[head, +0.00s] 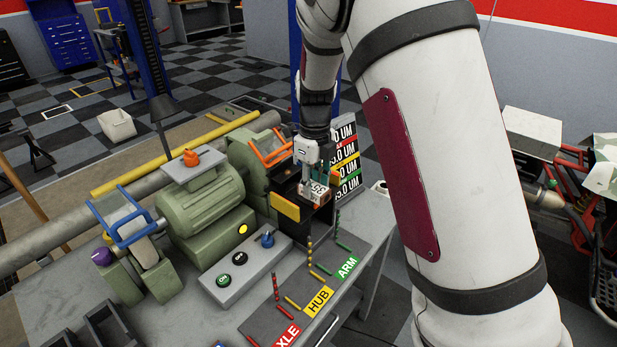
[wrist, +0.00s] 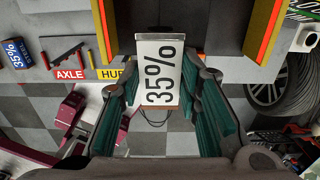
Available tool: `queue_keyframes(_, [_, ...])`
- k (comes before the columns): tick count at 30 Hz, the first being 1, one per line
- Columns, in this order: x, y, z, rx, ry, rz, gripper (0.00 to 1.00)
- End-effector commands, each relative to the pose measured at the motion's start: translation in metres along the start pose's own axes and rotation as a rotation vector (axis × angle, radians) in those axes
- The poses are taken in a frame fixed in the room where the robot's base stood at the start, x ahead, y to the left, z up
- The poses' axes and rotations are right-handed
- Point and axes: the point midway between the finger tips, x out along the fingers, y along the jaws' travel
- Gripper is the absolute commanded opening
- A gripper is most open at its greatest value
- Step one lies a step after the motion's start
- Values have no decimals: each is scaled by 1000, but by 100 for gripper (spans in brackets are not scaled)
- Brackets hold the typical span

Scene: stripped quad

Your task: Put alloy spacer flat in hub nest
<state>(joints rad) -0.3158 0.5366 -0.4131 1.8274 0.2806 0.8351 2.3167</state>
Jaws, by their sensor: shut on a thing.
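My gripper (head: 312,183) is shut on a white block marked "35%" (wrist: 158,70); its teal finger pads stand on both sides of it in the wrist view. I cannot tell from its look whether this block is the alloy spacer. In the head view the block (head: 317,193) is at the dark housing with a yellow panel (head: 285,207); I cannot tell whether they touch. The hub nest (head: 310,266), marked by yellow strips and a yellow HUB label (head: 319,300), is on the bench nearer the camera, apart from my gripper.
Red-marked AXLE (head: 286,336) and green-marked ARM (head: 347,267) places flank the hub place, with thin upright posts. A green machine (head: 200,207) and a grey button box (head: 241,270) stand to the left. A stack of number panels (head: 347,160) stands behind.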

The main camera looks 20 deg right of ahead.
Motion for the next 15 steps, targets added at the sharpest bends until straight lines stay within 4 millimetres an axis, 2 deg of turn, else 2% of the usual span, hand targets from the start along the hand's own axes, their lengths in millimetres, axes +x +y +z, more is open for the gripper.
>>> queue_keyframes(3, [-4, 18, -26, 0, -1, 2, 0])
queue_keyframes(6, [-6, 30, -43, -1, -1, 2, 0])
queue_keyframes(15, [-10, 55, -81, 0, 0, 1, 0])
